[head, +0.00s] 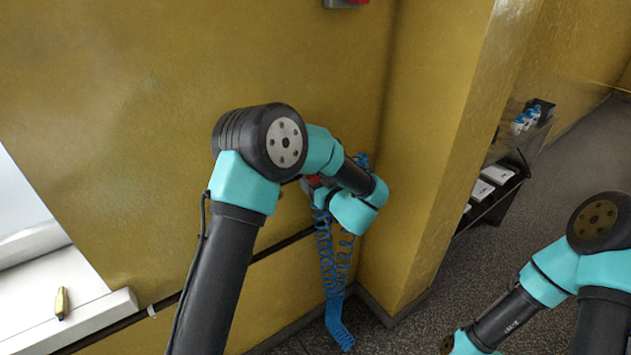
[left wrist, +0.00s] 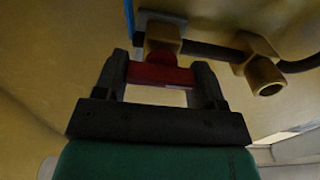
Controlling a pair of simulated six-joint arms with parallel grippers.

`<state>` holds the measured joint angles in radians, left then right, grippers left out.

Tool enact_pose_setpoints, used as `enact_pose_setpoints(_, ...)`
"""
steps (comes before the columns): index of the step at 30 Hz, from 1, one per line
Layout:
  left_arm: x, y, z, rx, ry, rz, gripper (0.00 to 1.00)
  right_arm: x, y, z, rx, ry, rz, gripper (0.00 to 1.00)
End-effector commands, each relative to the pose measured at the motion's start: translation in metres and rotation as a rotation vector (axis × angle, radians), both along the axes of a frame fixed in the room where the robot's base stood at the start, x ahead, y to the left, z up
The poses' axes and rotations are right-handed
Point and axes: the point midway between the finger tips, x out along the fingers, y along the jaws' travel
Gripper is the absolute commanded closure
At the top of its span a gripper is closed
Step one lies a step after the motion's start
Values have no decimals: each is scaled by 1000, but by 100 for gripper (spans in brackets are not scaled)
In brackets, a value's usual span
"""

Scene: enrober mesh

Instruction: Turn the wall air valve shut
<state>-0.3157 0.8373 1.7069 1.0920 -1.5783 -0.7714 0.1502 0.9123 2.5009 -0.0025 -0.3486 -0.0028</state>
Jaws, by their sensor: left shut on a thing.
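The air valve's red handle (left wrist: 160,74) shows in the left wrist view, below a brass fitting (left wrist: 163,38) on the wall. My left gripper (left wrist: 161,70) has one finger on each side of the handle and is shut on it. In the head view only a small red patch of the valve (head: 313,181) shows, beside my left wrist, which hides the rest. My right arm shows at the lower right of the head view, but its gripper is out of the picture.
A blue coiled hose (head: 328,265) hangs below the valve to the floor. A second brass fitting (left wrist: 262,75) sits to the right on the dark pipe. A wall corner (head: 425,190) stands close right of my left wrist. A dark shelf (head: 492,195) stands beyond it.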

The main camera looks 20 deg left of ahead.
Motion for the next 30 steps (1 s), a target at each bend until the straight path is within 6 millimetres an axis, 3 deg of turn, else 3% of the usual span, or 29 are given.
enact_pose_setpoints(5,0,0,0,0,0,0,60,0,0,0,0,0,0,57)
enact_pose_setpoints(17,0,0,0,-33,-40,0,60,0,0,0,0,0,0,57)
enact_pose_setpoints(30,-2,1,-1,-220,-267,0,60,0,0,0,0,0,0,57)
